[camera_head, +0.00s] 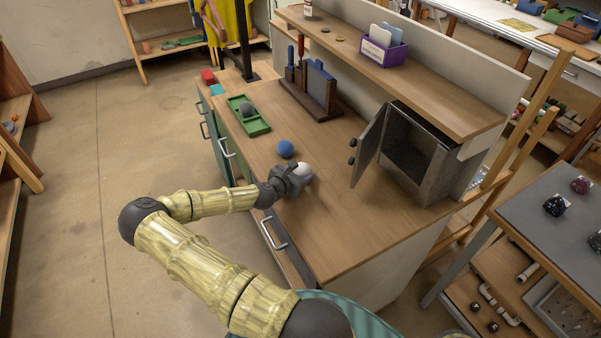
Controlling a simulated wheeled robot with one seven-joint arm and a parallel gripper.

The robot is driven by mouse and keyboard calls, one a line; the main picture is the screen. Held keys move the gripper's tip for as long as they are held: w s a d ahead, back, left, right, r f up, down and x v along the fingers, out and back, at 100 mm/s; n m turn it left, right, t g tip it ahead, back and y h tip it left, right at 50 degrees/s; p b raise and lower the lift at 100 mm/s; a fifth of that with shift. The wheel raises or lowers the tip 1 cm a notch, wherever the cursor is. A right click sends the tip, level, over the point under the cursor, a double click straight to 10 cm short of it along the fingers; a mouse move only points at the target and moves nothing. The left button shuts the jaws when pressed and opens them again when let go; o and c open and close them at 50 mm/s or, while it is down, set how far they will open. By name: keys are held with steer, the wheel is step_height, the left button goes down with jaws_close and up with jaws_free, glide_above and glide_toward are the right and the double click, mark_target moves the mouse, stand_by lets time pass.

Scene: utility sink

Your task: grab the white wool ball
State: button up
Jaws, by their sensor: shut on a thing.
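The white wool ball (303,170) is on the wooden counter near its front edge. My gripper (296,177) is at the ball and shut on it, with the dark jaws covering its lower left part. I cannot tell whether the ball still touches the counter. A blue ball (285,148) lies just behind my gripper, apart from it. A dark grey ball (247,109) sits in a green tray (262,128) at the far left of the counter.
A grey metal box (434,180) with its door (369,146) open stands to the right. A tool rack (312,100) stands behind the blue ball. A shelf (400,75) runs along the back. The counter's front right part is clear.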

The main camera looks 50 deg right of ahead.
mark_target(300, 168)
step_height(300, 168, up, 10)
steer(key=shift+f+b, duration=0.1)
steer(key=shift+b, duration=0.45)
steer(key=shift+s, duration=0.1)
